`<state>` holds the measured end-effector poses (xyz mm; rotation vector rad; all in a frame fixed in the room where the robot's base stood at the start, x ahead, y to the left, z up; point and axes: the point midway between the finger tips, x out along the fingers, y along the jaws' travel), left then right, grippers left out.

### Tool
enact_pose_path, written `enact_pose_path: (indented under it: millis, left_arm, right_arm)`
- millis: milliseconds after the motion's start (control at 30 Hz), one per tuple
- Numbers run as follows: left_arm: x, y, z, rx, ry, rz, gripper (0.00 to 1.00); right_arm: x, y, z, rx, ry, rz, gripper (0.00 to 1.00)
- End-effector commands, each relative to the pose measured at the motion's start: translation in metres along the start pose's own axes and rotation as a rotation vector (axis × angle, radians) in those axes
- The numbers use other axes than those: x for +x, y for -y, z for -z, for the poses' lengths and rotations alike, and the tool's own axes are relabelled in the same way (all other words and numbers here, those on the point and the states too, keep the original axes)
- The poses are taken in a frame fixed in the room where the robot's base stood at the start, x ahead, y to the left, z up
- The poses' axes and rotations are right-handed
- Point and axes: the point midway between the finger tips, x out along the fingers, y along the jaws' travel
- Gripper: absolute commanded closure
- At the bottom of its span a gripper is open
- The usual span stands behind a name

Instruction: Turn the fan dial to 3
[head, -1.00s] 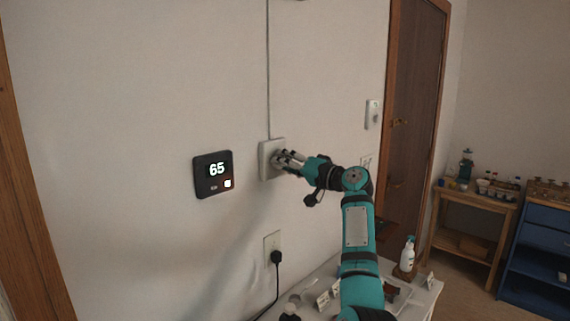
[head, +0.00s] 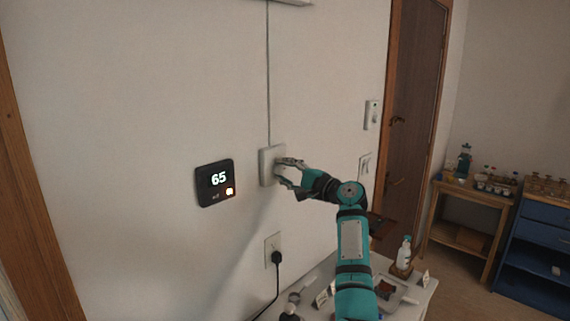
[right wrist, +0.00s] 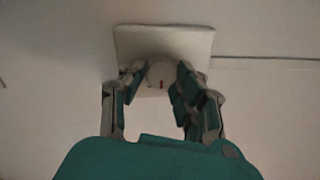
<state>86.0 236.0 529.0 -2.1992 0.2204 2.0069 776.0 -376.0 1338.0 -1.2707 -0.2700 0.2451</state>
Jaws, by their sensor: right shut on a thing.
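The fan dial is a round pale knob (right wrist: 161,75) on a square white wall plate (head: 266,167), with a small red mark on it in the right wrist view. The plate also shows in the right wrist view (right wrist: 205,42). My right gripper (head: 284,172) is at the plate, its fingers on both sides of the knob and shut on it; it also shows in the right wrist view (right wrist: 158,78). The knob is hidden behind the fingers in the head view. Any numbers around the dial are too dark or small to read. My left gripper is not in view.
A black thermostat (head: 215,183) reading 65 is on the wall left of the plate. Below is an outlet (head: 273,244) with a black plug and cord. A white table (head: 415,298) with a spray bottle (head: 403,253) and small items stands below my arm.

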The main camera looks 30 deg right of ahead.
Motion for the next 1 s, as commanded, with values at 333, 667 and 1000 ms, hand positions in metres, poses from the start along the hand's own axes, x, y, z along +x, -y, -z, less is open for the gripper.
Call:
enact_pose_path:
  millis: [333,667,1000]
  left_arm:
    - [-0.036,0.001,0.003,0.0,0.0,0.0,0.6]
    - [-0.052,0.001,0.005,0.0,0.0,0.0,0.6]
    - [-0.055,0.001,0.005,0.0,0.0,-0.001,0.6]
  right_arm:
    - [0.0,0.002,-0.001,0.285,-0.019,0.002,1.0]
    - [0.0,-0.001,-0.001,0.439,-0.029,0.007,1.0]
    - [0.0,-0.003,0.0,0.478,-0.031,0.006,1.0]
